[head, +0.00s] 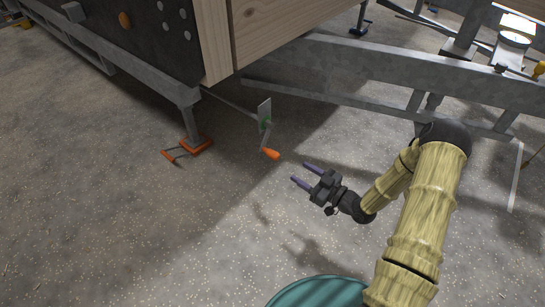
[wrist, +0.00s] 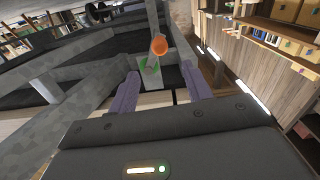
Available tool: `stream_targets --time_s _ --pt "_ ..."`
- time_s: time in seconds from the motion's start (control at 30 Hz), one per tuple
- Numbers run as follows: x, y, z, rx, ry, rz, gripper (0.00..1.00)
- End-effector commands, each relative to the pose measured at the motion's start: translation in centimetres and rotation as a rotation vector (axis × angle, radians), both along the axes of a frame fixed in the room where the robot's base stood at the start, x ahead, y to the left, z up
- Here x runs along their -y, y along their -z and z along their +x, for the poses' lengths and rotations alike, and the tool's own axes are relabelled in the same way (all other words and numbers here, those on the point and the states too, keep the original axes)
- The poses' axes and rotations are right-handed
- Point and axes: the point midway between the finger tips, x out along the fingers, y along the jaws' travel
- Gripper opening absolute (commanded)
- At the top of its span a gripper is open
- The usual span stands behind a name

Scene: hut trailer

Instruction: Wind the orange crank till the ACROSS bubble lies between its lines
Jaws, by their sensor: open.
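The crank hangs under the trailer's corner. Its orange grip (head: 270,154) is at the lower end of the crank arm, below a green hub (head: 264,125) and a grey plate. My gripper (head: 300,173) is open and empty, to the right of and a little below the orange grip in the head view, apart from it. In the wrist view the orange grip (wrist: 159,46) shows ahead, beyond and roughly between the purple fingers (wrist: 161,86), with the green hub (wrist: 148,65) below it. A round dial-like thing (head: 514,39) sits on the frame at upper right; no bubble or lines can be made out.
The wooden trailer body (head: 285,30) overhangs the crank. A grey steel beam (head: 400,75) runs to the right behind it. A teal round thing (head: 318,291) is at the bottom. The floor around my gripper is clear.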

Motion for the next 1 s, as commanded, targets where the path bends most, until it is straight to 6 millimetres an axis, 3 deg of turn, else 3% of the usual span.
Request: stream_targets --time_s 0.6,0.8,1.0 --pt "-8.7 0.4 6.7 0.003 -0.001 0.0 0.49" --pt "-10.2 0.1 8.0 0.001 0.001 0.001 0.49" --pt "-10.6 0.0 8.1 -0.001 -0.001 0.001 0.49"
